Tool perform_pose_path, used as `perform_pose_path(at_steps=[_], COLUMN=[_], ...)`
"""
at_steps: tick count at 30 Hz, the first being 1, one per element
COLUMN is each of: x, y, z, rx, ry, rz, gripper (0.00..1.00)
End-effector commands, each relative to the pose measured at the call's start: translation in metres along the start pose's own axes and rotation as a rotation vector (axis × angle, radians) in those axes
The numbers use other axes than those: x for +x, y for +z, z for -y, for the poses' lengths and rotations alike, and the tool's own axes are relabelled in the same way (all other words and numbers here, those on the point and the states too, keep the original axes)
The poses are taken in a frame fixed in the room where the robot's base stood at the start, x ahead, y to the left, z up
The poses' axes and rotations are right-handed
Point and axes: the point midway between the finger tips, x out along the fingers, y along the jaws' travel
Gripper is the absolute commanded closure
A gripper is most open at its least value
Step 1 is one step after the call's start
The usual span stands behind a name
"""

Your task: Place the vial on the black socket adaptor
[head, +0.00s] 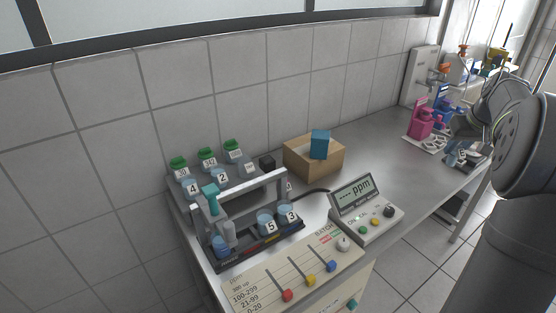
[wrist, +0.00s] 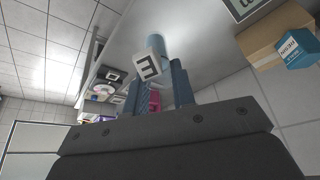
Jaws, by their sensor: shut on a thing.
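My gripper (head: 455,157) is at the far right of the head view, over the far end of the bench. In the wrist view my gripper (wrist: 158,88) is shut on a vial (wrist: 157,44) with a pale blue body and a white label bearing a dark mark like an E or a turned 3. The held vial looks small in the head view (head: 462,155). A small black block (head: 267,162) sits at the back right of the rack; I cannot tell if it is the socket adaptor. The gripper is well apart from it.
A grey rack (head: 284,180) holds several numbered and green-capped vials at the left. A cardboard box (head: 300,156) with a blue carton (head: 319,145) and a ppm meter (head: 366,208) stand between. The bench middle (head: 385,148) is clear.

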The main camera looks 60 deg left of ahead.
Motion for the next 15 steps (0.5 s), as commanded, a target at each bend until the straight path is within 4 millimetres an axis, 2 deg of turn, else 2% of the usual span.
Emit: perform_pose_path(at_steps=[1, 8, 11, 15], x=[0.007, 0.019, 0.027, 0.041], y=[-0.008, -0.045, -0.066, -0.101], z=[0.009, 0.047, 0.072, 0.124], rx=[-0.012, -0.058, -0.085, -0.136], ry=[-0.008, -0.027, -0.037, -0.059], rz=[0.003, 0.004, 0.006, 0.008], gripper=[0.98, 0.98, 0.98, 0.98])
